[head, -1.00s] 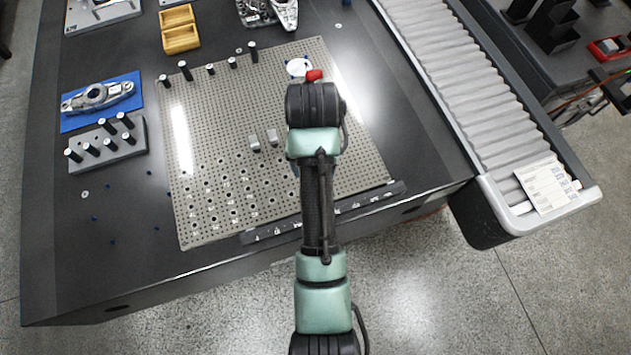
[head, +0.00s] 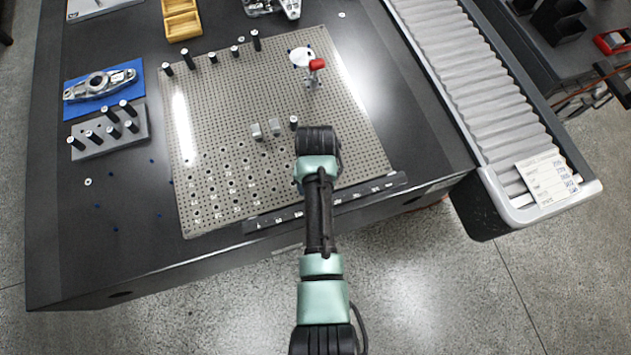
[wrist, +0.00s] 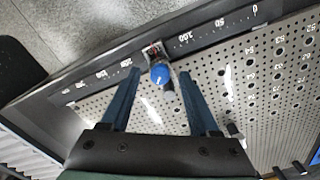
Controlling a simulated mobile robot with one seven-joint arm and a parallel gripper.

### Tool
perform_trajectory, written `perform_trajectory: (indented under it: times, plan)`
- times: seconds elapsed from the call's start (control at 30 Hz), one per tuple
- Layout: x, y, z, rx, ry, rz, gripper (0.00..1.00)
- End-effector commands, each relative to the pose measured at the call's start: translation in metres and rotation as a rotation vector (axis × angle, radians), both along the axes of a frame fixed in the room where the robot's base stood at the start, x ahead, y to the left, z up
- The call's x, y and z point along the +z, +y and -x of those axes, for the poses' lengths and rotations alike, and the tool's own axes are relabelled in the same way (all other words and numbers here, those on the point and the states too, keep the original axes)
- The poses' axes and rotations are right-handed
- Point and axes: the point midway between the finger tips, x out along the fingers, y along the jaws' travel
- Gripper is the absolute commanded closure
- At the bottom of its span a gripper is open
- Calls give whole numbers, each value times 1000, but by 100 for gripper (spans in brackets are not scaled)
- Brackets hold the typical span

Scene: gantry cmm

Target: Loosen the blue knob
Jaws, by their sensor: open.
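The blue knob (wrist: 160,75) shows in the wrist view. It is round with a pale mark on its face and sits at a small mount on the dark scale strip (wrist: 215,38) along the plate's edge. My gripper (wrist: 159,71) is open, with one blue finger to each side of the knob in the picture. I see no contact, and cannot tell how far beyond the fingertips the knob lies. In the head view my arm hides the gripper and the knob; the scale strip (head: 375,190) shows beside my arm.
The perforated plate (head: 350,130) carries several black pegs, two small grey blocks (head: 265,129) and a red-topped clamp (head: 316,66). A grey peg block (head: 85,150) and a metal part on a blue plate (head: 100,83) are at left. A roller conveyor (head: 470,90) runs at right.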

Motion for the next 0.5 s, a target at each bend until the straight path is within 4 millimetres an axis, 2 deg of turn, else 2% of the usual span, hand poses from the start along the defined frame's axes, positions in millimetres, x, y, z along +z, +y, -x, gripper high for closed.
perform_trajectory:
  times: [0.33,0.5]
  plan:
    - [-3,0,0,0,0,0,40]
    - [-3,0,0,0,0,0,71]
